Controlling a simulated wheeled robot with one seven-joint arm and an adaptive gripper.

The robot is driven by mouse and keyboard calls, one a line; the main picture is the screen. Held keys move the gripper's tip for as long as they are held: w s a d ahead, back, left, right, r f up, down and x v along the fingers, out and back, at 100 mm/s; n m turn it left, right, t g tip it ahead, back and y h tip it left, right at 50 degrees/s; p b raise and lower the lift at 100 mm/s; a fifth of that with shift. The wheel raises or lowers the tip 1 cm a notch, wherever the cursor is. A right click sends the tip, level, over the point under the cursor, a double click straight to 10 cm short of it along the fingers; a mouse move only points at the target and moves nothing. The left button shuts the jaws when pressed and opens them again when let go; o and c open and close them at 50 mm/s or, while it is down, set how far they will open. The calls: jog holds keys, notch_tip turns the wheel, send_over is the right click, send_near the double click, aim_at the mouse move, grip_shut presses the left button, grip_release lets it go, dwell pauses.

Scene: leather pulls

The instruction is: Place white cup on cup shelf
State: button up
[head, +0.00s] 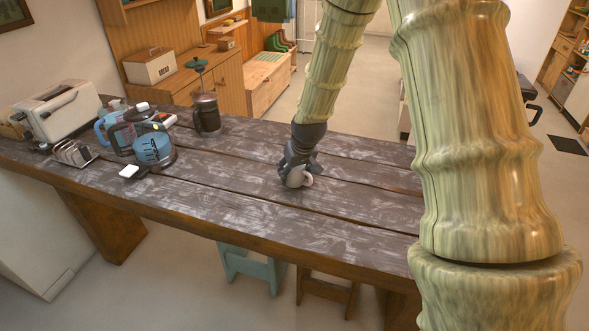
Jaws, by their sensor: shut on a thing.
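The white cup (296,178) is at the middle of the dark plank table (240,200). My gripper (298,166) comes down over it from above and is shut on it. The fingers hide part of the cup. I cannot tell whether the cup touches the table or is slightly above it. I cannot make out for sure which shelf is the cup shelf.
A toaster (62,110), toast rack (74,153), glass kettles (153,150) and a French press (207,115) crowd the table's left part. Stools (250,268) are under the front edge. The table around the cup is clear.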

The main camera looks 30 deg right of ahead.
jog(key=shift+r, duration=0.1)
jog(key=o, duration=1.1)
jog(key=shift+f, duration=0.2)
jog(key=shift+o, duration=0.2)
jog(key=shift+r, duration=0.25)
